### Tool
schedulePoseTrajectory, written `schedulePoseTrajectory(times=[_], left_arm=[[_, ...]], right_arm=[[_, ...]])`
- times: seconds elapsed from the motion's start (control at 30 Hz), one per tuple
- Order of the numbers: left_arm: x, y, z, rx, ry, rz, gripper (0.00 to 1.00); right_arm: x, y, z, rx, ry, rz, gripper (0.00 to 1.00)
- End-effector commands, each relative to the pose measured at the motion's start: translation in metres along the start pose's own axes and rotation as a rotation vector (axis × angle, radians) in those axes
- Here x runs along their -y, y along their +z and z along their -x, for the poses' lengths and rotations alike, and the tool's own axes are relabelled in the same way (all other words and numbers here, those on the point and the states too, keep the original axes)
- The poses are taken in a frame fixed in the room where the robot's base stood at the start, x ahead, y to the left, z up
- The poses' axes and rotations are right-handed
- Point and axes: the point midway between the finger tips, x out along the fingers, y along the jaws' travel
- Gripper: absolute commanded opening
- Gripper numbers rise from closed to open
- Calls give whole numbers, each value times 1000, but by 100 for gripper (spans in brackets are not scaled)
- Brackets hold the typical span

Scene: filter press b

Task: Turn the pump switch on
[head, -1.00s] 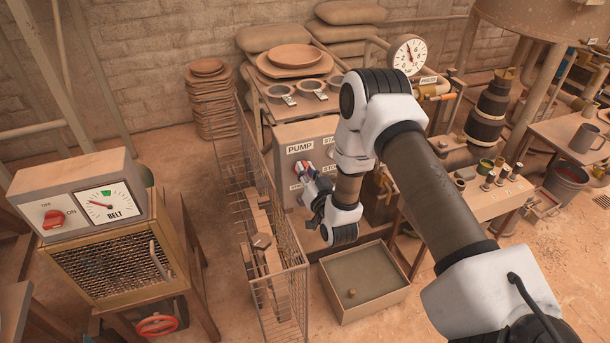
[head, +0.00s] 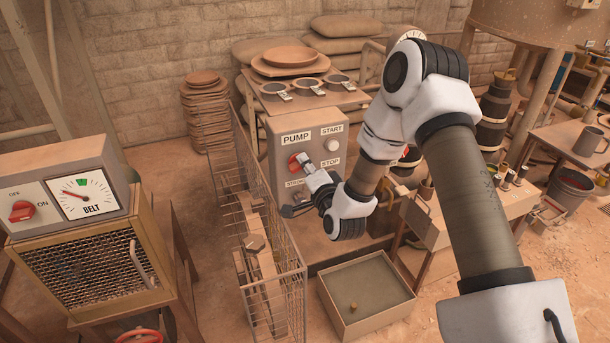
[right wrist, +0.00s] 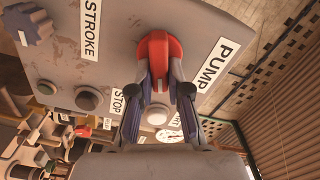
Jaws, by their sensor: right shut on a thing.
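The pump switch is a red rotary knob (head: 294,162) under the PUMP label (head: 296,138) on a grey control panel. It shows large in the right wrist view (right wrist: 160,46), where its handle sits between two fingers. My right gripper (head: 305,162) is at the knob, and in the right wrist view its fingers (right wrist: 160,86) are shut on the handle. The fingers hide part of the knob, so I cannot read its exact setting. The left gripper is not in view.
START (head: 333,145) and STOP (head: 331,168) buttons sit right of the knob. A STROKE label and dark dial (right wrist: 28,24) are nearby. A wire mesh rack (head: 290,262) stands close left of the panel. An open box (head: 366,325) lies below. A belt unit (head: 60,200) stands farther left.

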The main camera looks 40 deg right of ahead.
Motion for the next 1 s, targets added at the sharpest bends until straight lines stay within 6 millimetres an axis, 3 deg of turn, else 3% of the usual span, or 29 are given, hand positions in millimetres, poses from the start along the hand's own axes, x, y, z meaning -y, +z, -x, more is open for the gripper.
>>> schedulePoseTrajectory(times=[0.1, 0.4, 1.0], left_arm=[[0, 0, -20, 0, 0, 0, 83], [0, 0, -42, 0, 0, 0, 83], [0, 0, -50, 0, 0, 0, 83]], right_arm=[[-6, 1, 0, -4, -3, -101, 0], [-7, 1, 0, -3, -1, -299, 0], [-6, 0, 0, -2, 2, -390, 0]])
